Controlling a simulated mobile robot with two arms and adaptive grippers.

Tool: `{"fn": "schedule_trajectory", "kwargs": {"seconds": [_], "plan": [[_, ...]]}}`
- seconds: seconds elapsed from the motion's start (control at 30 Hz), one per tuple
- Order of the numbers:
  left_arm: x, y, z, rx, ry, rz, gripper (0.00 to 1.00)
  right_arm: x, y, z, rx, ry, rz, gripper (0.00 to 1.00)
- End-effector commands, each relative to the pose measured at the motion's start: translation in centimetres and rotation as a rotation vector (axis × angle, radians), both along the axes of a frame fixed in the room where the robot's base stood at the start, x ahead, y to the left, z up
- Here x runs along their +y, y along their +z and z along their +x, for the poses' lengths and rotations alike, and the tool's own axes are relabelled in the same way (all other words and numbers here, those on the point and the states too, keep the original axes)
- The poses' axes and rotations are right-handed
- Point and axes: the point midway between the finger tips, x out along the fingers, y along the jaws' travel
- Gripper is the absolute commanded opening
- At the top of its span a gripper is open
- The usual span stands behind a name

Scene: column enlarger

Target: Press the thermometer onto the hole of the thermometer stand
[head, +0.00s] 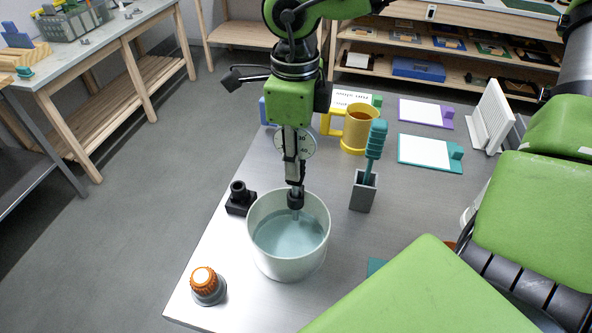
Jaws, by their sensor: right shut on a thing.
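My right gripper (295,186) points straight down over the white pot (254,247). It is shut on a small dark-topped thing with a pale stem, which seems to be the thermometer (295,199). The stem hangs down inside the pot's mouth, and I cannot tell whether its tip is in the liquid. A black piece with a square base and an upright round socket (239,196), seemingly the thermometer stand, is on the table left of the pot, apart from the gripper. My left gripper is not in view.
A grey holder (362,194) with a teal-handled brush (376,143) stands right of the pot. A yellow mug (359,130) is behind it. A white dial (308,143) shows around the gripper. An orange-topped knob (205,283) is near the table's left edge.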

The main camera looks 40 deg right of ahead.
Motion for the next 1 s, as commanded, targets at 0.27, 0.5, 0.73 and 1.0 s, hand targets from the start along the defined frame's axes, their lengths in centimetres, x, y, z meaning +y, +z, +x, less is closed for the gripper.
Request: {"fn": "schedule_trajectory", "kwargs": {"seconds": [0.27,0.5,0.73,1.0], "plan": [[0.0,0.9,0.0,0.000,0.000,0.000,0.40,0.0,1.6,0.0,-0.001,0.000,0.001,0.00],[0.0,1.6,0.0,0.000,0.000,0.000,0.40,0.0,2.8,0.0,-0.001,0.001,0.001,0.00],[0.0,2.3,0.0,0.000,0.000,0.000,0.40,0.0,4.0,0.0,-0.001,0.001,0.001,0.00],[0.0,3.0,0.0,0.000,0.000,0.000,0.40,0.0,5.3,0.0,-0.001,0.000,0.001,0.00]]}}
